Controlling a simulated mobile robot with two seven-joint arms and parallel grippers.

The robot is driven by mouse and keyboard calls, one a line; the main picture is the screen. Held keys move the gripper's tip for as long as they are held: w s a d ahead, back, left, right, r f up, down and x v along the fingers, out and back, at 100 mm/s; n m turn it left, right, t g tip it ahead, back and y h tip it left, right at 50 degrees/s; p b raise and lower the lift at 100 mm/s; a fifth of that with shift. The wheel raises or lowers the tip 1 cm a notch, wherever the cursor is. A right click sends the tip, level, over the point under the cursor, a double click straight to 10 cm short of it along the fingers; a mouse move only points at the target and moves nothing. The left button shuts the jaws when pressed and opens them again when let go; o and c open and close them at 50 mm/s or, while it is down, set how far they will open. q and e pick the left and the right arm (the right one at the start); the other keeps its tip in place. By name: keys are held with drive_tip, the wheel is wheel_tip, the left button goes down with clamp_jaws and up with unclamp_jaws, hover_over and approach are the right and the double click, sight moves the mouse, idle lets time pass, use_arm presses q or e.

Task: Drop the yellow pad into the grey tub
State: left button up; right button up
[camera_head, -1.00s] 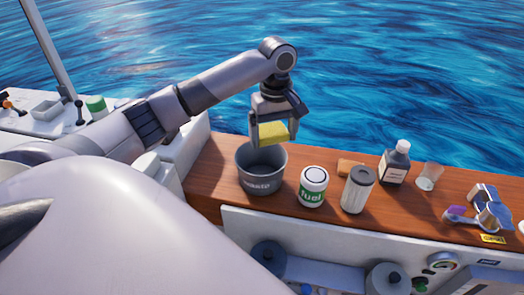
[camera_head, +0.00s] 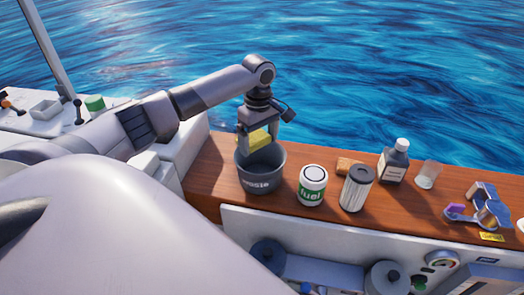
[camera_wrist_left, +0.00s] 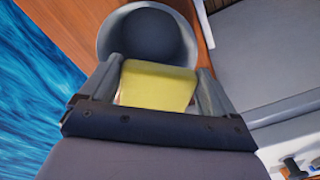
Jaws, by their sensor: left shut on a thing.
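The yellow pad (camera_head: 258,139) is between the fingers of my left gripper (camera_head: 257,143), which is shut on it. The pad also shows in the left wrist view (camera_wrist_left: 158,85), tilted, with the grey tub (camera_wrist_left: 147,40) beyond it. In the head view the grey tub (camera_head: 260,184), with lettering on its front, stands on the wooden counter. The gripper and pad are over the tub's opening, near its back left rim. The tub's inside is partly hidden. My right gripper is not in view.
A white fuel canister (camera_head: 312,185) stands just right of the tub.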

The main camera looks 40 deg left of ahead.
use_arm(q)
drive_tip(key=o, duration=0.7)
drive_tip(key=shift+c, duration=0.2)
drive_tip(key=shift+r, duration=3.55)
drive_tip(key=s+d+f+m+t, duration=0.1)
drive_tip(key=s+d+f+m, duration=0.5)
drive_tip(key=d+f, duration=0.25)
drive_tip(key=s+d+f+m, duration=0.5)
drive_tip(key=d+f+m, duration=0.1)
drive_tip(key=d+f, duration=0.25)
drive_tip(key=s+d+m+t, duration=0.1)
drive_tip(key=s+m+t, duration=0.35)
drive_tip(key=s, duration=1.15)
drive_tip(key=w+d+f+m+t+h, duration=0.2)
drive_tip(key=w+f+t, duration=0.3)
drive_tip(key=f, duration=0.3)
drive_tip(key=shift+w+d+f, duration=0.2)
drive_tip(key=shift+w+d, duration=0.1)
drive_tip(key=shift+w, duration=0.35)
